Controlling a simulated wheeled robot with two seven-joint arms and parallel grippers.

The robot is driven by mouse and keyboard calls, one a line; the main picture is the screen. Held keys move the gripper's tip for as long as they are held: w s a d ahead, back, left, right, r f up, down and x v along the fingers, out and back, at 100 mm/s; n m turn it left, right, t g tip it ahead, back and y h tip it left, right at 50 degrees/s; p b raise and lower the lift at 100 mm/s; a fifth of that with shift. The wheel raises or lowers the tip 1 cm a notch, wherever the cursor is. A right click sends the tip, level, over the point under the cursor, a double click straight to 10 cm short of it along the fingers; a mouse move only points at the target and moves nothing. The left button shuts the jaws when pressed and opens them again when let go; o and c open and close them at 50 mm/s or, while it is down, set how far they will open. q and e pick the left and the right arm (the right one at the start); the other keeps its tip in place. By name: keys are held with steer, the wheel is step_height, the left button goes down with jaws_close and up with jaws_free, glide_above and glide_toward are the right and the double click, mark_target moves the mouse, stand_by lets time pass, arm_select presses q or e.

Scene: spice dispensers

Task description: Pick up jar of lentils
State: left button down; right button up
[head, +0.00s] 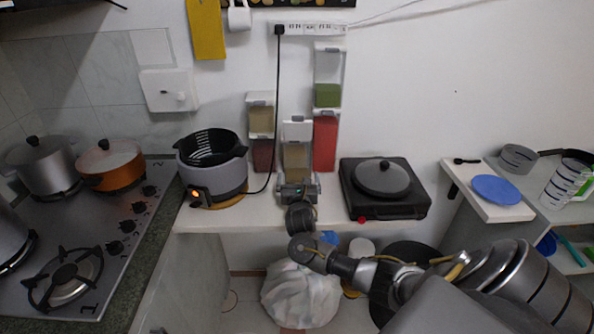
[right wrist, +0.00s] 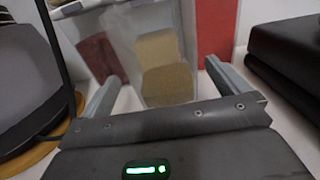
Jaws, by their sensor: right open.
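A clear jar with a white top and tan-brown contents (head: 297,158), which I take to be the jar of lentils, stands upright on the white counter in front of other dispensers. My right gripper (head: 298,186) is open just in front of its base. In the right wrist view the jar (right wrist: 167,84) shows between and beyond the two spread fingers of my right gripper (right wrist: 160,85). Whether the fingers touch the jar cannot be told. The jar's lowest part is partly hidden by the gripper. My left gripper is not in view.
Dispensers with red contents (head: 325,145), green contents (head: 327,95) and beige contents (head: 261,120) stand close behind and beside the jar. A grey cooker (head: 213,178) with a black cord is on the left, a black hotplate (head: 385,207) on the right.

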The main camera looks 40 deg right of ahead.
steer(key=shift+x, duration=1.05)
steer(key=x, duration=0.5)
steer(key=shift+d, duration=0.1)
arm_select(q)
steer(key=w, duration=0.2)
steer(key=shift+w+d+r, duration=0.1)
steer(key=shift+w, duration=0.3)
arm_select(e)
steer(key=shift+s, duration=0.1)
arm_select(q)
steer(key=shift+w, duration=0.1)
arm_select(e)
steer(key=shift+c, duration=1.3)
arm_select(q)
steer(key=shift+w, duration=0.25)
arm_select(e)
steer(key=c, duration=0.8)
steer(key=shift+r, duration=0.15)
